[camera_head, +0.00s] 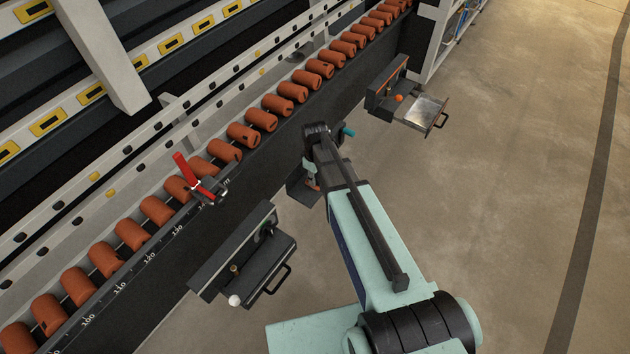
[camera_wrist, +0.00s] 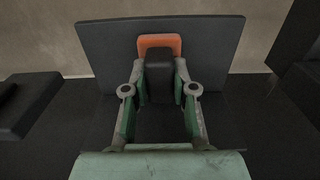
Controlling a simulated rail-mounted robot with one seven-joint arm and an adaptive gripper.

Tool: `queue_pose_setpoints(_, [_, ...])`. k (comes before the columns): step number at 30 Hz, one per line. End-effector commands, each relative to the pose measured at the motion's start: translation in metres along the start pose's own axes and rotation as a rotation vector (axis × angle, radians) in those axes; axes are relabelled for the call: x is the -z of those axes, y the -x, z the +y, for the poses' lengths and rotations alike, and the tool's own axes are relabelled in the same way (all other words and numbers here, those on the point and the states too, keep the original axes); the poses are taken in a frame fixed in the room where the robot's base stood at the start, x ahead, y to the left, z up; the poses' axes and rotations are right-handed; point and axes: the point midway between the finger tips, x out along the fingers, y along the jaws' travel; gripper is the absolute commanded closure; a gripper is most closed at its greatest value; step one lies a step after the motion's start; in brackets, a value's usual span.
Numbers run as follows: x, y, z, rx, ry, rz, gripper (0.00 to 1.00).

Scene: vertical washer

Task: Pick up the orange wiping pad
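The orange wiping pad (camera_wrist: 172,41) shows in the wrist view as an orange piece behind a black block-shaped handle (camera_wrist: 160,65). The pad stands in front of a dark upright panel (camera_wrist: 215,50). My gripper (camera_wrist: 161,80) has one finger on each side of the black handle, close to it. I cannot tell whether the fingers press on it.
A row of orange-brown rollers (camera_head: 242,134) runs along the machine's edge. A dark box with a handle (camera_head: 262,270) is at the lower left. A fixture with a metal tray (camera_head: 424,112) is at the upper right. The floor (camera_head: 520,210) at right is clear.

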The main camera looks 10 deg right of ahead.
Motion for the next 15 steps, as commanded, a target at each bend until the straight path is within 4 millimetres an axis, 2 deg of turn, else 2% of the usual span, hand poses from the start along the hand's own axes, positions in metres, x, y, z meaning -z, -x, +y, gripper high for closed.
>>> queue_pose_setpoints(9, [0.000,0.001,0.000,0.000,0.000,0.000,1.00])
queue_pose_setpoints(15, [0.000,0.013,0.000,-0.001,0.000,0.000,1.00])
